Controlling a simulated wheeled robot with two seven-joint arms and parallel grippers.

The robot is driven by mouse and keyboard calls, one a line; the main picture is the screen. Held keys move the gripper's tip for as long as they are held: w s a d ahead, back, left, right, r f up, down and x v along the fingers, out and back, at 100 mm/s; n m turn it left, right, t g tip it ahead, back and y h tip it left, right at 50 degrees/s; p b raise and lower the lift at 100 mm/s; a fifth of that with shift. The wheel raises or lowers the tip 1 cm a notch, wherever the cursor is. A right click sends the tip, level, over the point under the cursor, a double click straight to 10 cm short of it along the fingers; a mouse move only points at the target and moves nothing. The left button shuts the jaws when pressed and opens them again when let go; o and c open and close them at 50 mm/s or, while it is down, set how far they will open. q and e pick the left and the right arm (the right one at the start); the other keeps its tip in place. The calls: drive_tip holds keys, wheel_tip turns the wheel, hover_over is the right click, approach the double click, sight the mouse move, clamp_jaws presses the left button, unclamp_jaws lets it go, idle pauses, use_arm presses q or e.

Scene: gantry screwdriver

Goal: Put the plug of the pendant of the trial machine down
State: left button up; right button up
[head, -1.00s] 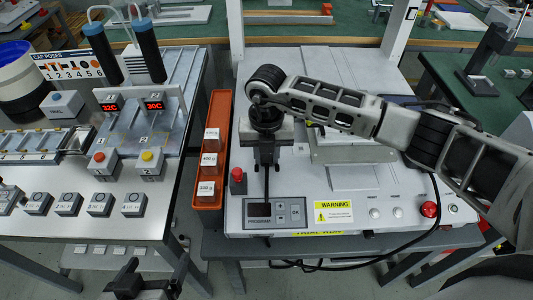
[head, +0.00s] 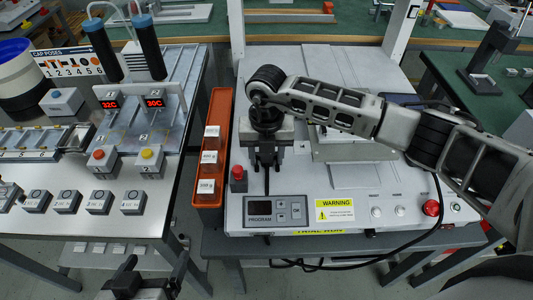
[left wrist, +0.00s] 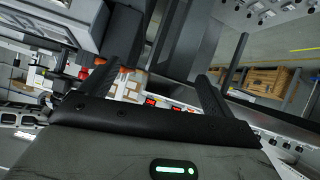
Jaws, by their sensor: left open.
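The trial machine (head: 300,185) is a pale box with a program panel (head: 275,212), a yellow warning label and buttons. My right gripper (head: 267,180) points down just behind the program panel. A thin dark piece shows at its fingers; I cannot tell whether it is a finger or a held plug. A black cable (head: 400,246) runs down the machine's right front and loops below its front edge. Its plug cannot be made out. My left gripper (head: 153,266) is open and empty at the bottom edge, in front of the left table. Its spread fingers also show in the left wrist view (left wrist: 154,80).
An orange bin (head: 210,125) with labelled boxes stands left of the machine. A red button (head: 238,174) is close to my right gripper. The left table (head: 165,195) holds button boxes and a fixture with red displays. A green table (head: 480,105) is at right.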

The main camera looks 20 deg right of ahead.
sight(267, 159)
drive_tip(key=shift+s+d+f, duration=0.1)
drive_tip(key=shift+d, duration=0.05)
drive_tip(key=shift+r+p, duration=0.35)
wheel_tip(267, 159, up, 12)
drive_tip(key=shift+r+p, duration=0.25)
drive_tip(key=shift+p, duration=0.05)
